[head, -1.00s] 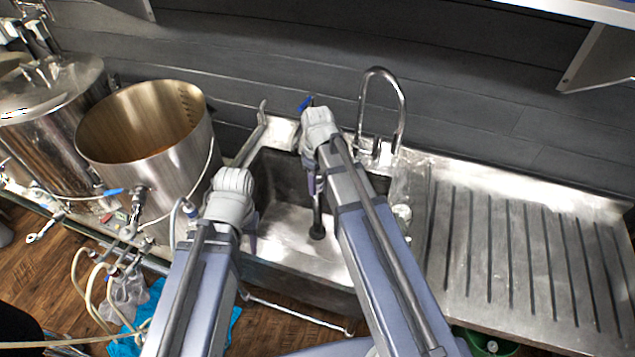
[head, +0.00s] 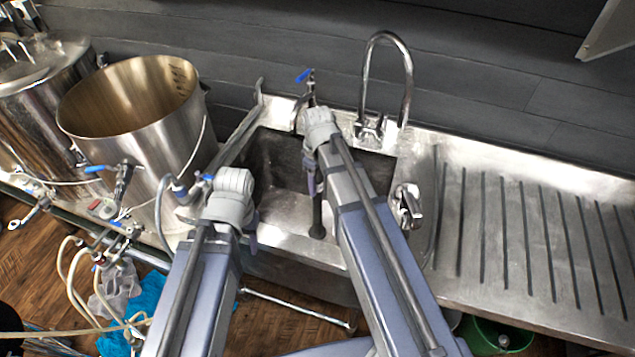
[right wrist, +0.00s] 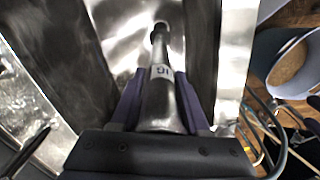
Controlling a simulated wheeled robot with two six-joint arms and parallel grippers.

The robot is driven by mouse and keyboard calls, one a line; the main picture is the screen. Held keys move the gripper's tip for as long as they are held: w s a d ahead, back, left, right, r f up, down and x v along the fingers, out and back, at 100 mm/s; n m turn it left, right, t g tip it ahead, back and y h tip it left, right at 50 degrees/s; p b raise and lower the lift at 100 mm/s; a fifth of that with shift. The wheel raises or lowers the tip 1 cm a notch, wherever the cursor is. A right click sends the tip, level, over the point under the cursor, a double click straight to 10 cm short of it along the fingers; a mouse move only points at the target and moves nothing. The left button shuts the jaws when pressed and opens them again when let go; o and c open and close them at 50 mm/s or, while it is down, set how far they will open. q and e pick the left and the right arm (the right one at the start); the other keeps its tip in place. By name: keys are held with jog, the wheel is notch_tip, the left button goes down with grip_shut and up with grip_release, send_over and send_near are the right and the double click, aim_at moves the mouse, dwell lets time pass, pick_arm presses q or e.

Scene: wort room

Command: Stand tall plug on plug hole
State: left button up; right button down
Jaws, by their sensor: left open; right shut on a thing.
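My right gripper (head: 313,182), with purple fingers, is over the steel sink basin (head: 285,212). It is shut on the tall plug (head: 318,212), a slim tube that hangs nearly upright with a dark lower end. In the right wrist view the plug (right wrist: 163,100) is a grey metal tube with a lettered band, gripped between the fingers (right wrist: 163,108); its far end points at the basin floor. I cannot tell whether that end touches the floor. The plug hole cannot be made out apart from the plug's dark end. My left gripper (head: 251,228) is open and empty near the basin's front left.
A curved faucet (head: 408,75) stands behind the basin, and a metal fitting (head: 408,205) sits at its right. A ribbed drainboard (head: 530,240) extends right. A large open steel pot (head: 130,110) stands left, with valves and hoses (head: 75,265) below.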

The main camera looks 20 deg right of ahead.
aim_at(318, 210)
notch_tip(318, 210, down, 21)
jog(key=b, duration=2)
jog(key=shift+r, duration=0.1)
jog(key=shift+f+b, duration=0.25)
jog(key=shift+b, duration=0.05)
dwell(0.5)
jog(key=shift+c, duration=1.6)
grip_release()
jog(key=shift+r, duration=0.15)
notch_tip(318, 210, up, 8)
jog(key=p, duration=0.8)
jog(key=shift+f, duration=0.2)
